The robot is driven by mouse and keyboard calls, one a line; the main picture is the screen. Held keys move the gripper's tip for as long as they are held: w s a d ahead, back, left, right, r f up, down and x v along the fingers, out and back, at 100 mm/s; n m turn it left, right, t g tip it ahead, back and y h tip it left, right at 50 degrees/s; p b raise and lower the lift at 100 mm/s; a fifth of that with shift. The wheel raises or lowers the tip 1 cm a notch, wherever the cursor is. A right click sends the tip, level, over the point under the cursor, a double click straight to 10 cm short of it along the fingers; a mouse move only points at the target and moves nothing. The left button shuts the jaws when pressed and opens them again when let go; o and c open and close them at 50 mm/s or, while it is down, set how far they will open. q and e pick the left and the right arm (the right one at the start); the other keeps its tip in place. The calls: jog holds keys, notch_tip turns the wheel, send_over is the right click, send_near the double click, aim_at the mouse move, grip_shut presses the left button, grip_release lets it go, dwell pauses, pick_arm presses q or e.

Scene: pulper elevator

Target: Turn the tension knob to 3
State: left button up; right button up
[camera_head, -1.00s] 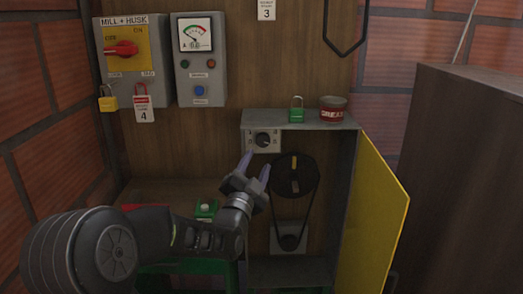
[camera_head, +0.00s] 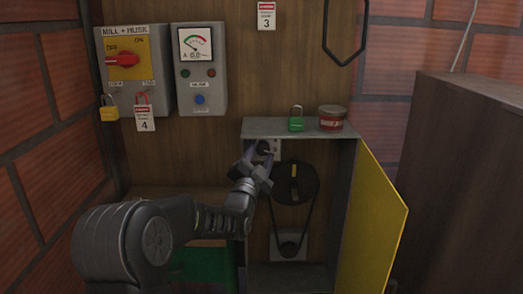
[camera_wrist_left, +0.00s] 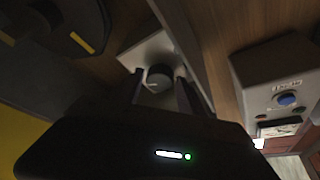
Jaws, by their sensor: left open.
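The tension knob (camera_head: 264,147) is a small dark round knob on a light plate at the upper left inside the open grey cabinet. My left gripper (camera_head: 259,162) is right at it, fingers pointing up and partly hiding the knob and plate. In the left wrist view the knob (camera_wrist_left: 159,77) shows between and just beyond the two open fingertips (camera_wrist_left: 162,82). I cannot tell whether the fingers touch it. The scale marks are too small or hidden to read. My right gripper is not in view.
A black pulley (camera_head: 295,184) with a belt sits right of the knob. The yellow cabinet door (camera_head: 372,220) stands open at right. A green padlock (camera_head: 296,120) and a red tin (camera_head: 332,118) stand on the cabinet top. The mill switch box (camera_head: 127,68) hangs at upper left.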

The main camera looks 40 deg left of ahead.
pick_arm(q)
jog(key=shift+w+a+r, duration=0.15)
jog(key=shift+w, duration=0.25)
jog(key=shift+c, duration=0.4)
grip_shut()
